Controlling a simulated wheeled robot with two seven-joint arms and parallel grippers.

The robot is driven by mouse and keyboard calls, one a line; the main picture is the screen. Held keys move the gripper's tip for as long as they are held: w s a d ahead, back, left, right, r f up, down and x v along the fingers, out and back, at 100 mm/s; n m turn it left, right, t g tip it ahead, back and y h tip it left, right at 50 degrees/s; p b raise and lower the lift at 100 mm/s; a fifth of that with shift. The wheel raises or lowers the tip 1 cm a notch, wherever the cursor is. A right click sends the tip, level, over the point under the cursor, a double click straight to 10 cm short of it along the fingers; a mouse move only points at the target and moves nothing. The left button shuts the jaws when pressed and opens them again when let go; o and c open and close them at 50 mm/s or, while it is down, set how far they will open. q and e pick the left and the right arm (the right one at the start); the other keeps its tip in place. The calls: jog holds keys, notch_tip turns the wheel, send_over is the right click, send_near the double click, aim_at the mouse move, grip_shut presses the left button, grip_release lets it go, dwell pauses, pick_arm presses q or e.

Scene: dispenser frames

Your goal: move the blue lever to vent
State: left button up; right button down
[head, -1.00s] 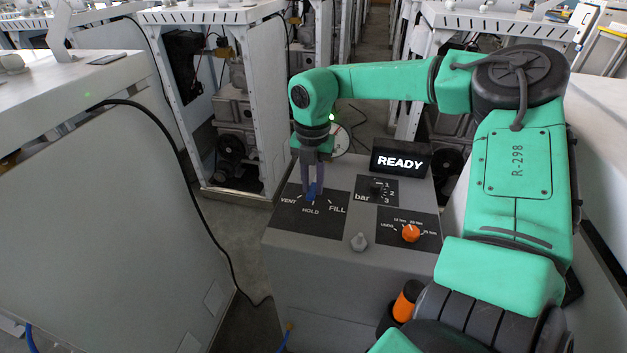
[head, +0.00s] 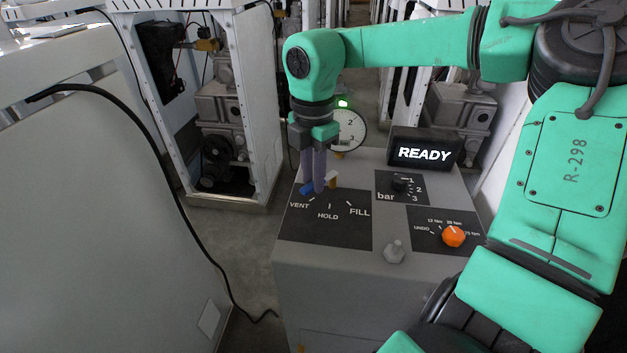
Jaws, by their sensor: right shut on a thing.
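The blue lever (head: 306,188) is on the dark plate (head: 325,235) marked VENT, HOLD and FILL, on top of the grey console. Its blue end sticks out to the left of the fingers, just above the VENT word. My right gripper (head: 319,182) points down from above and is shut on the lever; its fingers hide part of it. A small pale yellow piece (head: 332,178) shows just right of the fingers. My left gripper is not in view.
The console also carries a bar knob (head: 401,184), an orange knob (head: 453,236), a grey metal knob (head: 394,252) and a READY display (head: 425,153). A round gauge (head: 350,130) stands behind my gripper. A white cabinet with a black cable (head: 165,160) is at left.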

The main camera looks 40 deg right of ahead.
aim_at(312, 183)
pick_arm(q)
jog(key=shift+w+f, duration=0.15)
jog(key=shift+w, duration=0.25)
pick_arm(e)
jog(key=shift+w, duration=0.2)
jog(key=c, duration=0.7)
grip_release()
jog(key=shift+r, duration=0.1)
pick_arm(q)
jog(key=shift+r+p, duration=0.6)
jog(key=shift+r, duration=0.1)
pick_arm(e)
notch_tip(312, 183, up, 14)
jog(key=shift+r, duration=0.2)
